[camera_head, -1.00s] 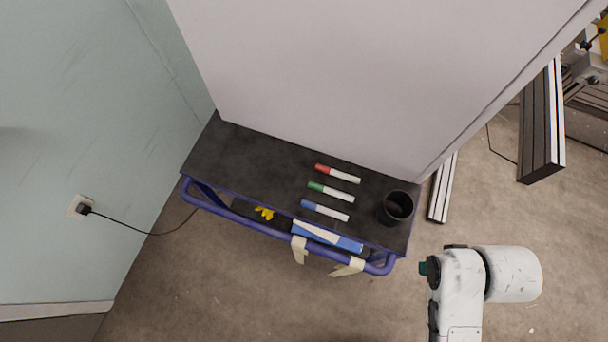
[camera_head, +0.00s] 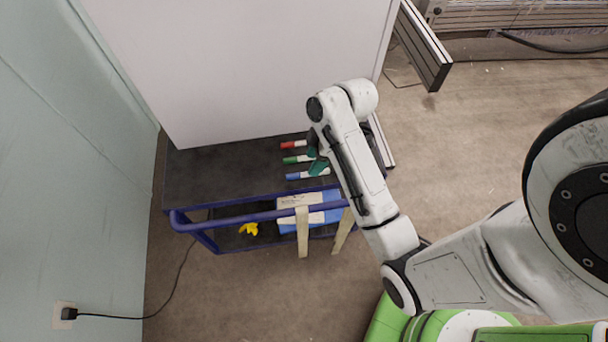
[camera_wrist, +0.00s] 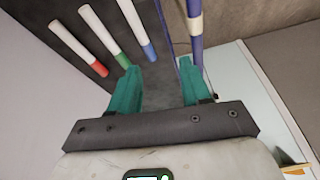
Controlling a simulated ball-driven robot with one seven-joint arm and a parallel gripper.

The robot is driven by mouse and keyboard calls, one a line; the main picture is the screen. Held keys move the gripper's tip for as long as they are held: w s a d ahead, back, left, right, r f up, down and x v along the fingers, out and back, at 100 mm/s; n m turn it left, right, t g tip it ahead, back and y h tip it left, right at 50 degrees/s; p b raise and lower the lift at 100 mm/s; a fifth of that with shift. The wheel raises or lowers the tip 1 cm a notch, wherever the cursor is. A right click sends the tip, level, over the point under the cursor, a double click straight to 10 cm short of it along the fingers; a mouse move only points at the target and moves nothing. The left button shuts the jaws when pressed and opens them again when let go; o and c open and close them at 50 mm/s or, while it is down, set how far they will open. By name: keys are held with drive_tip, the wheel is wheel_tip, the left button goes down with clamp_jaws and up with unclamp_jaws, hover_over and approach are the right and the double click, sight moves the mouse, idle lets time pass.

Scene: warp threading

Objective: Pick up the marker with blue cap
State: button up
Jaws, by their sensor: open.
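The blue-capped marker (camera_head: 296,177) lies on the dark cart top, nearest the rail, its white end partly covered by my arm. In the wrist view this marker (camera_wrist: 135,25) lies beyond the fingertips, its blue cap toward my gripper. My gripper (camera_head: 314,161) has teal fingers and hangs over the right part of the marker row. In the wrist view my gripper (camera_wrist: 158,66) is open and empty. The left fingertip is close to the blue cap; whether they touch cannot be told. The green-capped marker (camera_head: 293,160) and red-capped marker (camera_head: 290,145) lie farther back.
The cart's blue rail (camera_head: 240,218) runs along its front; it passes close to the right finger in the wrist view (camera_wrist: 195,28). A white panel (camera_head: 240,70) stands behind the cart. A blue-and-white box (camera_head: 320,215) is below the rail. The left cart top (camera_head: 205,175) is clear.

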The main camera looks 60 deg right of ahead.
drive_tip(key=d+n, duration=0.1)
drive_tip(key=d, duration=0.2)
hover_over(303, 174)
drive_tip(key=s+d, duration=0.2)
drive_tip(key=f, duration=0.4)
drive_tip(key=shift+w+f, duration=0.2)
drive_tip(key=shift+w, duration=0.05)
drive_tip(key=x, duration=0.4)
drive_tip(key=shift+s+a+p, duration=0.1)
drive_tip(key=shift+a+p, duration=0.2)
drive_tip(key=shift+p, duration=0.05)
drive_tip(key=shift+a+f, duration=0.1)
drive_tip(key=shift+f, duration=0.4)
clamp_jaws()
